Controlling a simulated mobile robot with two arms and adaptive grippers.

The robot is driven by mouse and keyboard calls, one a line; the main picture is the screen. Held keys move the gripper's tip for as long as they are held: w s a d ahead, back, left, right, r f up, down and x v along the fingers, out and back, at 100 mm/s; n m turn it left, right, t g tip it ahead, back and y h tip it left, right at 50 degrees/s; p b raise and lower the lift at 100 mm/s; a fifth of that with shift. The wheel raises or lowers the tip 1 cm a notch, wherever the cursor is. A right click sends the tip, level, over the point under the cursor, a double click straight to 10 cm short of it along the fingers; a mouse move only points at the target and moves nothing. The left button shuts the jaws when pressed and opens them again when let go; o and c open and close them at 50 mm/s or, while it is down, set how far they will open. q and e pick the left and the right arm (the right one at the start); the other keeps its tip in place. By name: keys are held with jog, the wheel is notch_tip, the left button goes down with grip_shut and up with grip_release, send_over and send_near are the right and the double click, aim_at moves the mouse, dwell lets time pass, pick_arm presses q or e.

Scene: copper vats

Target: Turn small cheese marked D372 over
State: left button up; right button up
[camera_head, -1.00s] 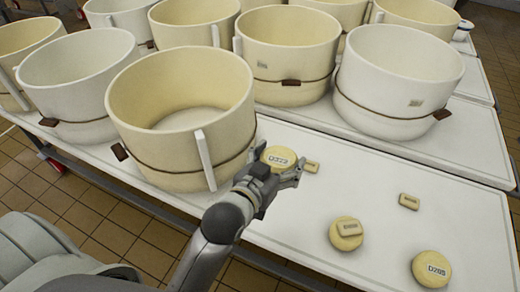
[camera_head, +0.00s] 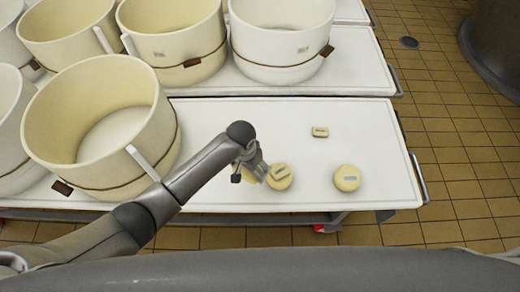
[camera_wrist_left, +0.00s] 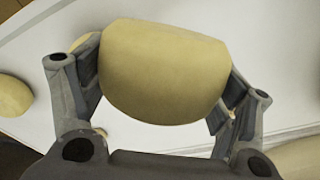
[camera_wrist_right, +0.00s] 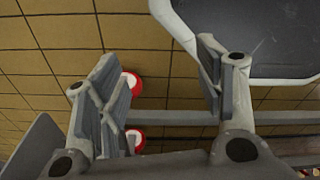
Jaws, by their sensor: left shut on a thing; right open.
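My left gripper (camera_head: 254,174) is shut on a small pale-yellow cheese, which fills the space between both fingers in the left wrist view (camera_wrist_left: 165,72). In the head view the arm hides most of this cheese; its marking is not visible now, and I cannot tell whether it touches the table. Just right of the gripper lies another small cheese (camera_head: 279,183) with a tag on top. A third small cheese (camera_head: 347,185) lies further right, its label unreadable at this size. My right gripper (camera_wrist_right: 162,70) is open and empty over the tiled floor.
The white table (camera_head: 375,140) has free room at its back and right. A small tag block (camera_head: 320,132) lies on it. A large cream vat (camera_head: 105,135) stands on the left, with more vats (camera_head: 283,40) on the table behind. The tiled floor (camera_head: 455,170) is open at right.

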pick_arm(q)
jog(key=a+r+g+y+p, duration=0.1)
jog(key=a+r+g+p, duration=0.15)
jog(key=a, duration=0.85)
pick_arm(e)
jog(key=s+r, duration=0.3)
jog(key=r, duration=0.1)
pick_arm(q)
jog(key=shift+n, duration=0.4)
jog(key=f+b, duration=0.7)
jog(key=f, duration=0.1)
jog(key=shift+w+f, duration=0.15)
jog(key=shift+w, duration=0.15)
pick_arm(e)
notch_tip(320, 180, down, 9)
jog(key=shift+d, duration=0.3)
pick_arm(q)
jog(key=shift+f+y+b, duration=0.3)
jog(key=shift+f+b, duration=0.3)
jog(key=shift+f, duration=0.05)
pick_arm(e)
jog(key=shift+s+f, duration=0.1)
jog(key=shift+f, duration=0.2)
pick_arm(q)
jog(key=o, duration=1.3)
jog(key=shift+c, duration=0.2)
jog(key=shift+s, duration=0.1)
pick_arm(e)
jog(key=shift+d, duration=0.1)
